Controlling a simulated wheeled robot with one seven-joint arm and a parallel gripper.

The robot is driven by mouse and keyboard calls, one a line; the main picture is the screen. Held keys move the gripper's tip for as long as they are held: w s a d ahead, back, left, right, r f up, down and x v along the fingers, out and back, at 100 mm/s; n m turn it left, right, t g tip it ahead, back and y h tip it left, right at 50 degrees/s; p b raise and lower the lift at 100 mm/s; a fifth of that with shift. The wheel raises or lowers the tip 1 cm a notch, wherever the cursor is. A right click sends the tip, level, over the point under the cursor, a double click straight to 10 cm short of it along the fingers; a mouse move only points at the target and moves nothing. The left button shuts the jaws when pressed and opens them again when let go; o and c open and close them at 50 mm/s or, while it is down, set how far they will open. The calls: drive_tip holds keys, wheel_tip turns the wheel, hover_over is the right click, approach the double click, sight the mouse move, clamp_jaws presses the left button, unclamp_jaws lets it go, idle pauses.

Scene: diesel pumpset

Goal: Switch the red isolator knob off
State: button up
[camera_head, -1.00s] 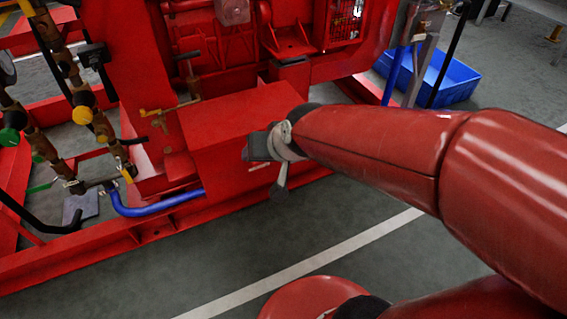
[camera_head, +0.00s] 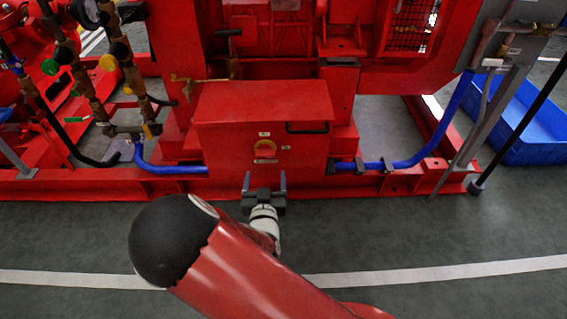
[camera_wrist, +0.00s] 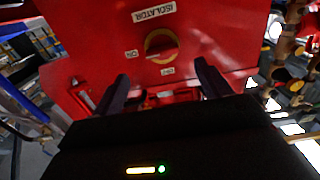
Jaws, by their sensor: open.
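The red isolator knob (camera_head: 265,147) sits in a yellow ring on the front of a red box (camera_head: 225,140). In the wrist view the knob (camera_wrist: 162,46) is ahead of my fingers, its bar lying roughly crosswise. An ISOLATOR plate (camera_wrist: 153,12) is above it there, with one small label beside it and one below, too small to read surely. My gripper (camera_head: 265,183) is open and empty, in front of the box and lower than the knob in the head view. In the wrist view its fingers (camera_wrist: 162,75) stand apart, not touching the knob.
A dark handle (camera_head: 307,128) is on the box's upper right. Blue pipes (camera_head: 420,145) run low on both sides. A red base rail (camera_head: 110,188) crosses under the machine. A blue crate (camera_head: 525,125) stands at right. The grey floor in front is clear.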

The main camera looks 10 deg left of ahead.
sight(265, 157)
drive_tip(key=shift+x, duration=3.8)
drive_tip(key=shift+a, duration=0.1)
drive_tip(key=c, duration=1)
